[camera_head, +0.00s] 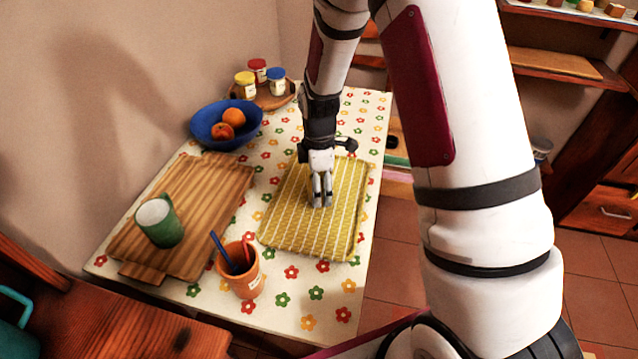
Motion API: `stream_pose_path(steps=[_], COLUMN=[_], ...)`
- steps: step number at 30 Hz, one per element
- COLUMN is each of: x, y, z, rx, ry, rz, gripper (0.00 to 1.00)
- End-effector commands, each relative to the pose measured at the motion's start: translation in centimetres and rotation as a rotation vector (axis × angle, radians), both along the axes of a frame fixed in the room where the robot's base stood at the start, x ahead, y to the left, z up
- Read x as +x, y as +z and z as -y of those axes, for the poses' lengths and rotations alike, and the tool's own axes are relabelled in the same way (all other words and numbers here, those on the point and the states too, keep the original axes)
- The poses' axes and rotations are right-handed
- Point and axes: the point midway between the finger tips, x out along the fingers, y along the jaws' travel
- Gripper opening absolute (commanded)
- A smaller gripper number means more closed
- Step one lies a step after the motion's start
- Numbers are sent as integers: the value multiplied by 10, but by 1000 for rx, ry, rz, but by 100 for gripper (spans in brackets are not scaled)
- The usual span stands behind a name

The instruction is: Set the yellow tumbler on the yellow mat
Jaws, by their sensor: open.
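The yellow mat (285,222) with white lines lies flat on the flowered tablecloth, in the middle of the table. My gripper (322,204) is open and points down over the mat, with no object seen between its fingers. I cannot tell how far its fingertips are above the mat. I see no yellow tumbler in this view; my arm and gripper cover part of the scene. A green mug (166,229) with a pale inside stands on the striped wooden board to the left.
The wooden board (208,190) is left of the mat. A terracotta pot (243,283) holding a blue utensil stands at the mat's front left. Behind are a blue bowl (208,122) with oranges and a round tray (268,99) with jars. Bare cloth lies in front.

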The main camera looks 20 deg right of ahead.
Motion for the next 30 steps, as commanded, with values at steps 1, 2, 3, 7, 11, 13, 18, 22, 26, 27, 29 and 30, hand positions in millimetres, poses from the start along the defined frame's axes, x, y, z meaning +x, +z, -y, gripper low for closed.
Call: stream_pose_path(steps=[1,2,3,7,11,13,18,22,26,27,29,30], x=[0,0,0,1,1,1,1,0,0,0,0,0], y=[0,0,1,12,35,50,85,105,117,120,122,122], z=[0,0,0,0,0,0,0,0,0,0,0,0], rx=[0,0,0,0,0,1,0,0,1,1,0,0], ry=[0,0,0,0,1,0,0,0,0,0,0,0], rz=[0,0,1,3,5,6,5,4,2,1,0,0], gripper=[70,70,70,70,70,70,70,70,70,70,70,70])
